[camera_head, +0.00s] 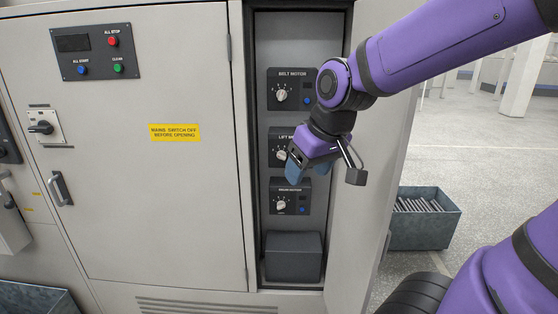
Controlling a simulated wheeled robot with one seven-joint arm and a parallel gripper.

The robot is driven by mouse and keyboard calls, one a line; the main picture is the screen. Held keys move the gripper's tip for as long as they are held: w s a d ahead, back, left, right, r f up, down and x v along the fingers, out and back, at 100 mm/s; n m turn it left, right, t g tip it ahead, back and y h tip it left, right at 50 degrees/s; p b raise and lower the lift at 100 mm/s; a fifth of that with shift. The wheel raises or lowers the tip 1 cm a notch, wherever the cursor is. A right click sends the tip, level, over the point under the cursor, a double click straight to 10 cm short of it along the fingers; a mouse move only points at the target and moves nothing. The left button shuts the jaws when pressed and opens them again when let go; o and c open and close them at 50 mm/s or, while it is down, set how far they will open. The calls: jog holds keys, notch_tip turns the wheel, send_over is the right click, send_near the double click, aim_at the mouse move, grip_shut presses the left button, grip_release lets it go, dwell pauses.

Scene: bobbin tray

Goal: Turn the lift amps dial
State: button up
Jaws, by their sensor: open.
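The lift motor module (275,136) is the middle of three dark panels inside the open cabinet bay. Its white dial (281,155) shows just left of my gripper. The right part of this module and the end of its label are hidden behind my gripper. My gripper (305,172) is open, with its blue-grey fingers pointing down in front of the module's lower right part. I see nothing between the fingers. Whether they touch the panel, I cannot tell.
The belt motor module (291,75) is above and another motor module (287,183) below, each with a white dial. A dark box (292,257) sits at the bay's bottom. The cabinet door (372,150) stands open at right. A bin of rods (420,222) is on the floor.

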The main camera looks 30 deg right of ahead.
jog(key=w+d+f+n+g+h, duration=0.1)
jog(key=w+d+f, duration=0.1)
jog(key=w+f, duration=0.45)
jog(key=w+d+f+g+h, duration=0.1)
jog(key=w+d+f, duration=0.25)
jog(key=f, duration=0.55)
jog(key=w+d+f+n+h, duration=0.4)
jog(key=d+f+n+h, duration=0.15)
jog(key=d+f, duration=0.45)
jog(key=n+t+h, duration=0.4)
jog(key=n+t, duration=0.9)
jog(key=n, duration=0.3)
send_near(281, 158)
jog(key=shift+y, duration=0.25)
jog(key=x, duration=0.9)
jog(key=shift+d+r, duration=0.1)
jog(key=shift+r, duration=0.15)
